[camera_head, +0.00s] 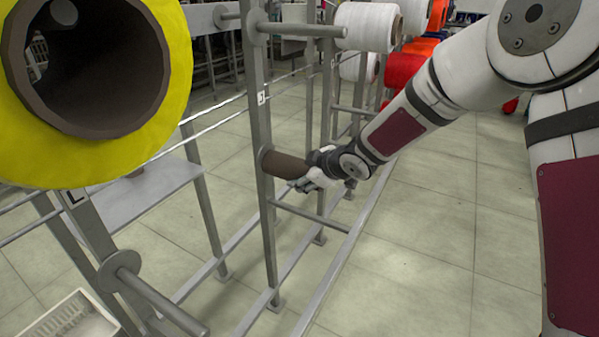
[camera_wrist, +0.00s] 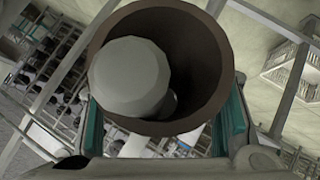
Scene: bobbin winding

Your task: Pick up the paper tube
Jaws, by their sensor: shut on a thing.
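The brown paper tube (camera_head: 285,165) is around a peg on the grey metal rack, at the middle of the head view. My gripper (camera_head: 312,172) is at the tube's right end and shut on it. In the wrist view the open end of the tube (camera_wrist: 213,45) faces the camera, and the pale round end of the peg (camera_wrist: 130,77) shows inside it. The teal finger pads of my gripper (camera_wrist: 162,128) are on the left and right sides of the tube. The tube's far end is against the round disc at the base of the peg.
The grey rack (camera_head: 257,110) has another bare peg (camera_head: 300,29) above and one at the lower left (camera_head: 160,300). A large yellow bobbin (camera_head: 180,60) fills the upper left. White bobbins (camera_head: 368,26) and a red one (camera_head: 402,70) hang behind. The floor at right is clear.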

